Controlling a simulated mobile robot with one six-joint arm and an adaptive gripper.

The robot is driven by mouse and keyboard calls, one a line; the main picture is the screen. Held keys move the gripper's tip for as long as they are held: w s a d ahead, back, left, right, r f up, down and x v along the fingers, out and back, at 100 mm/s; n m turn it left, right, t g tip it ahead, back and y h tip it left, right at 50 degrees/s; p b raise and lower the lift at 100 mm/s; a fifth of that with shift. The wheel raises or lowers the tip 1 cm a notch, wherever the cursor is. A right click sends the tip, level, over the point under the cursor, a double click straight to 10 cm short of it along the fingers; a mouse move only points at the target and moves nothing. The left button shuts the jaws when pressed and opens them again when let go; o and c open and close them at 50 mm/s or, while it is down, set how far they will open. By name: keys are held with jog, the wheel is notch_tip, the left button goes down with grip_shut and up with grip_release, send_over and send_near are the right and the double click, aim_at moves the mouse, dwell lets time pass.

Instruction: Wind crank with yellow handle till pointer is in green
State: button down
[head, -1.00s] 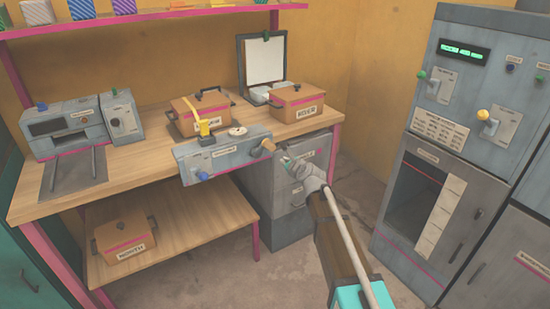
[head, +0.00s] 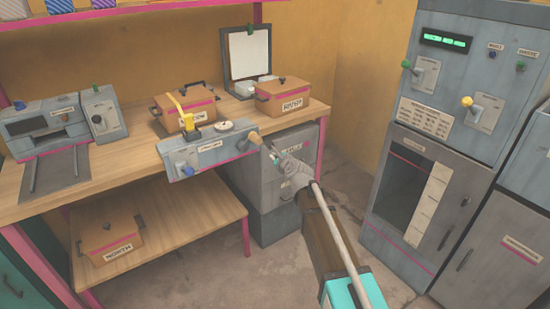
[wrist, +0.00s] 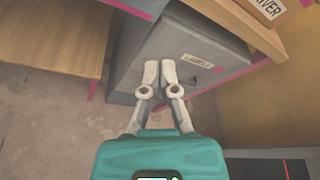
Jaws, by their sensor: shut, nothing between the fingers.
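A grey press unit (head: 212,153) is fixed at the front edge of the bench. It has an upright yellow lever (head: 178,106) on top, a pale round dial (head: 225,126), a blue knob (head: 182,167) on its front and a tan handle (head: 254,137) at its right end. I cannot tell which of these is the crank with the yellow handle; a pointer and green zone are too small to make out.
The drawer cabinet (head: 272,190) stands under the bench's right end. Lidded boxes (head: 185,108) (head: 283,97) sit behind the press unit. A tall grey cabinet (head: 455,75) with a yellow-knobbed lever (head: 467,101) stands at right. Open floor (head: 220,285) lies in front.

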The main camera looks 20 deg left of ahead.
jog(key=b+x, duration=0.2)
jog(key=x, duration=0.6)
jog(key=shift+s+a+r+p, duration=0.2)
jog(key=shift+s+r+p, duration=0.1)
jog(key=shift+r+p, duration=0.25)
jog(key=shift+s+a+r+p, duration=0.2)
jog(key=shift+s+r+p, duration=0.05)
jog(key=shift+r+p, duration=0.35)
jog(key=shift+s+a+r+p, duration=0.2)
jog(key=shift+s+r+p, duration=0.1)
jog(key=shift+r+p, duration=0.25)
